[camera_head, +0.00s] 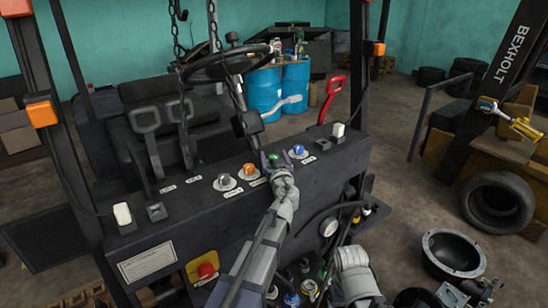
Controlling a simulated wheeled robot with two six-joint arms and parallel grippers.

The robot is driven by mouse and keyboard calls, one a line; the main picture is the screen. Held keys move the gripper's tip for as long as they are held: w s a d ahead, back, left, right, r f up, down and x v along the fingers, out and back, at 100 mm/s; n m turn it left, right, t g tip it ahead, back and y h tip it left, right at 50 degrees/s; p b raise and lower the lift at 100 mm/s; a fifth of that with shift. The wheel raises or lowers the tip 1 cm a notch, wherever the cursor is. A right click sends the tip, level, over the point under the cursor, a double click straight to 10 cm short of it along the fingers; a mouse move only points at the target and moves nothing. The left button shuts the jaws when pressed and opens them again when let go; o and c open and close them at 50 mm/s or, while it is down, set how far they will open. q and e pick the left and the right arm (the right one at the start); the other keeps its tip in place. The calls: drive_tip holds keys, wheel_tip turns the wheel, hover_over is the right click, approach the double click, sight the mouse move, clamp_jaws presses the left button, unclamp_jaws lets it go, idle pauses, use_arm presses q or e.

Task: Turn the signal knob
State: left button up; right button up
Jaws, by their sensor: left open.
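A row of round knobs sits on the dark forklift panel (330,167): a grey knob (224,179), an orange knob (249,170), a green knob (273,158) and a blue knob (298,150). Small white labels lie by them, too small to read, so I cannot tell which is the signal knob. My left gripper (279,171) is open at the panel, just in front of the green knob and partly covering it. I cannot tell if it touches the knob. A pale grey part of my right arm shows at the bottom; its fingers cannot be made out.
A red emergency button (205,270) sits on the panel's front. A red lever (332,98) stands behind its right end. The steering wheel (226,64) and hanging chains are beyond. Cables and a gauge (329,227) lie below on the right. Blue barrels (264,92) stand behind.

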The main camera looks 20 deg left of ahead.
use_arm(q)
clamp_jaws()
idle(0.7)
